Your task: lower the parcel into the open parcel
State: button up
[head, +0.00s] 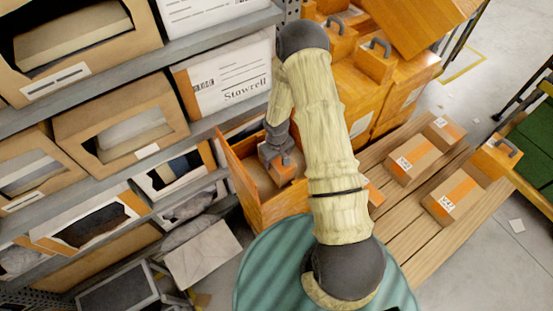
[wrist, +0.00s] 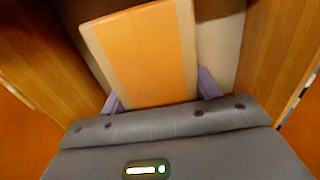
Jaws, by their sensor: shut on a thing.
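The open parcel (head: 284,207) is an orange, open-topped box between the rack and the wooden slats, partly hidden by my arm. My gripper (head: 278,158) points down into its opening. It is shut on a small cardboard parcel with an orange stripe (head: 282,172). In the wrist view the held parcel (wrist: 150,50) sits between the two purple fingers of my gripper (wrist: 160,92). The walls of the open parcel (wrist: 287,55) rise on both sides, apart from the held parcel. I cannot tell whether the held parcel touches the bottom.
Rack shelves (head: 225,40) with cardboard bins stand on the left. Orange cases with handles (head: 375,62) are stacked behind. Small taped parcels (head: 412,158) lie on the wooden slats (head: 425,250) at right. A green-filled rack (head: 530,150) stands at the far right.

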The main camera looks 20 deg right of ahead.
jog(key=o, duration=1.4)
jog(key=shift+c, duration=0.2)
notch_tip(320, 180, up, 18)
jog(key=shift+f, duration=0.25)
jog(key=s+r+m+t+p, duration=0.2)
jog(key=s+r+m, duration=0.1)
jog(key=s+r, duration=1.2)
jog(key=shift+r+m+t+p, duration=0.3)
jog(key=shift+r, duration=0.4)
jog(key=shift+d, duration=0.1)
